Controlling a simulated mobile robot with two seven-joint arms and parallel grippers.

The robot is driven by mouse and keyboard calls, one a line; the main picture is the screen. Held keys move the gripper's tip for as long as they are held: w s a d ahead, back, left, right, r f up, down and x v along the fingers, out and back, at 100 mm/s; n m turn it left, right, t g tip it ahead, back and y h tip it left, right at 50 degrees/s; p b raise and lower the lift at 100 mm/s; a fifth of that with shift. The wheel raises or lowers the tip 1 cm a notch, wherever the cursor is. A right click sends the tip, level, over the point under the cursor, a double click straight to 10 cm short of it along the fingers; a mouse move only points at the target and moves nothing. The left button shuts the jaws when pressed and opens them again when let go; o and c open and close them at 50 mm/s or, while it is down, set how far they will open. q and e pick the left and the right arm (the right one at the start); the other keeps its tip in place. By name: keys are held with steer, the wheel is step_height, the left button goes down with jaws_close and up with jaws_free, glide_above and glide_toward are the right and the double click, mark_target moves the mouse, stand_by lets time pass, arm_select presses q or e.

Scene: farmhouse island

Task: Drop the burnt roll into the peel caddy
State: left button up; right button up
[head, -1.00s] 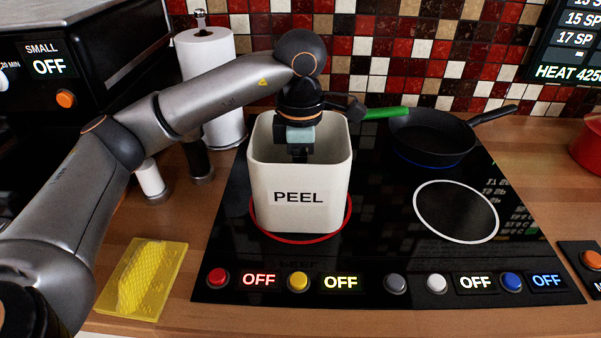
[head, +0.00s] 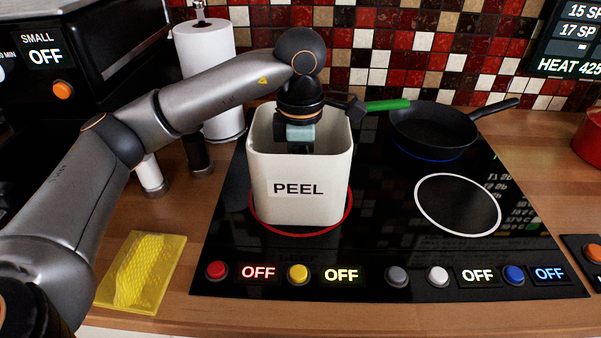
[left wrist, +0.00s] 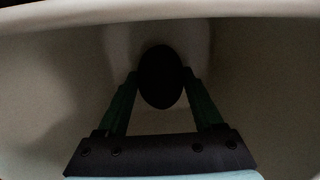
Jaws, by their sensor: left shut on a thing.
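The peel caddy (head: 299,212), a cream open-topped bin labelled PEEL, stands upright on the red-ringed burner of the black cooktop. My left gripper (head: 300,150) reaches down into its mouth, and its fingertips are hidden behind the front wall in the head view. In the left wrist view my left gripper (left wrist: 160,88) is shut on a dark oval thing, the burnt roll (left wrist: 160,75), inside the caddy's pale walls (left wrist: 50,75). The roll is hidden in the head view. Whether it touches the caddy's floor I cannot tell. My right gripper is not in view.
A black pan (head: 432,132) sits on the back burner right of the caddy. A green handle (head: 388,105) lies close by my left wrist. A paper towel roll (head: 208,75) stands behind left, a yellow sponge cloth (head: 140,272) front left. The front right burner (head: 458,204) is clear.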

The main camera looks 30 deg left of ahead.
arm_select(q)
steer(key=shift+f, duration=0.25)
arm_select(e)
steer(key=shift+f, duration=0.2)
arm_select(q)
steer(key=o, duration=1.4)
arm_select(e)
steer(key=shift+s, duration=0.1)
arm_select(q)
step_height(320, 180, up, 9)
steer(key=shift+f+p, duration=0.1)
steer(key=shift+p, duration=0.65)
step_height(320, 180, up, 4)
steer(key=shift+f+p, duration=0.1)
steer(key=shift+p, duration=0.4)
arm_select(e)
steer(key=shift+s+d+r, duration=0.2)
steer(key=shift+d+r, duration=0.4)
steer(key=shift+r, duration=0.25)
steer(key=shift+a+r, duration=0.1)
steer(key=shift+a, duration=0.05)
